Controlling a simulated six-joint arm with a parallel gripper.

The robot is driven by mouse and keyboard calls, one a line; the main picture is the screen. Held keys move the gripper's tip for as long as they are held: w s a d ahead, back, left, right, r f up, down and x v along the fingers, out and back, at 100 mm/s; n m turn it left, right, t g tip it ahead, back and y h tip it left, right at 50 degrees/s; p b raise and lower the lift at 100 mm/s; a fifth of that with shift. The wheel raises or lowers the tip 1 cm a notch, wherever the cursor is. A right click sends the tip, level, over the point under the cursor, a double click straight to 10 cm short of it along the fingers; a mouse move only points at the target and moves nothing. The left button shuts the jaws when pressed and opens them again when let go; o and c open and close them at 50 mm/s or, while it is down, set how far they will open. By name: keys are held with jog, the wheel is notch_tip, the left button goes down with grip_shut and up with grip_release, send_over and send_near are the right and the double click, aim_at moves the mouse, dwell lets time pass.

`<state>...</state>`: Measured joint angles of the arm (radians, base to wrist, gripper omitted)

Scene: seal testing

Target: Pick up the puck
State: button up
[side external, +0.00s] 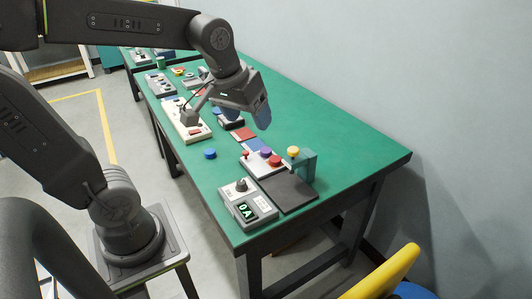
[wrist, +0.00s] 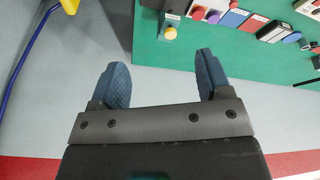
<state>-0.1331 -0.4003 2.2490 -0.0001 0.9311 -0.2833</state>
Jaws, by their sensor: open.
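A round blue puck (side external: 210,153) lies alone on the green table (side external: 345,150), near its left edge in the side view. I cannot pick it out for sure in the wrist view. My gripper (side external: 262,112) is above the table, to the right of and higher than the blue puck. In the wrist view its two blue fingers (wrist: 162,82) are spread apart with nothing between them.
A white panel with purple (side external: 265,153) and red (side external: 275,161) round caps sits by a dark pad (side external: 288,191). A bracket (side external: 307,168) carries a yellow knob (side external: 293,151). A grey display box (side external: 247,206) stands at the near end. The table's right side is clear.

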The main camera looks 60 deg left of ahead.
jog(key=w+a+f+n+g, duration=0.25)
jog(key=w+a+n, duration=0.25)
jog(key=w+a, duration=0.3)
jog(key=n+g, duration=0.2)
jog(key=n, duration=0.6)
send_over(266, 150)
notch_tip(266, 150, down, 12)
jog(key=shift+h, duration=0.3)
jog(key=f, duration=0.8)
jog(key=shift+s+d, duration=0.25)
jog(key=shift+s, duration=0.15)
jog(key=shift+w+a+f, duration=0.1)
jog(key=shift+w+f, duration=0.05)
jog(key=shift+f, duration=0.85)
jog(key=shift+w+a+f, duration=0.1)
jog(key=shift+f, duration=0.85)
jog(key=shift+w+a+f, duration=0.1)
jog(key=shift+w+f, duration=0.05)
jog(key=shift+f, duration=0.85)
jog(key=c, duration=1)
jog(key=shift+r, duration=0.15)
